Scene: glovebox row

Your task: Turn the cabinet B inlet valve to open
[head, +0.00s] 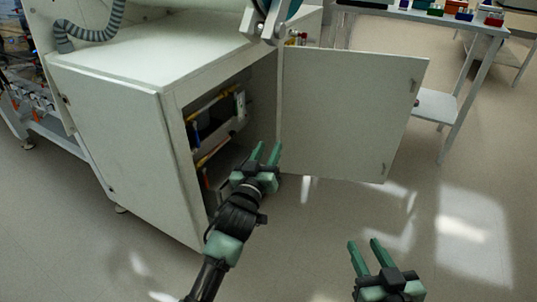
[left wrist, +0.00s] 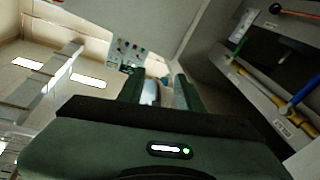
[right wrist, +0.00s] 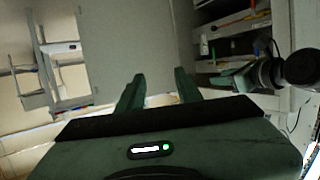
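The open cabinet (head: 110,115) holds yellow pipes (head: 212,152) with coloured lever handles. A blue handle (head: 196,134) shows in the head view. The left wrist view shows an orange-tipped lever (left wrist: 296,13), a green handle (left wrist: 240,46) and a blue handle (left wrist: 303,90), beside small labels too small to read. I cannot tell which is the cabinet B inlet valve. My left gripper (head: 265,152) is open and empty, in front of the cabinet opening, apart from the handles. My right gripper (head: 363,243) is open and empty, lower right over the floor.
The cabinet door (head: 345,110) stands swung open to the right, bounding the space beside my left gripper. A table (head: 440,18) with small coloured items stands at the back right. The floor (head: 320,220) in front is clear.

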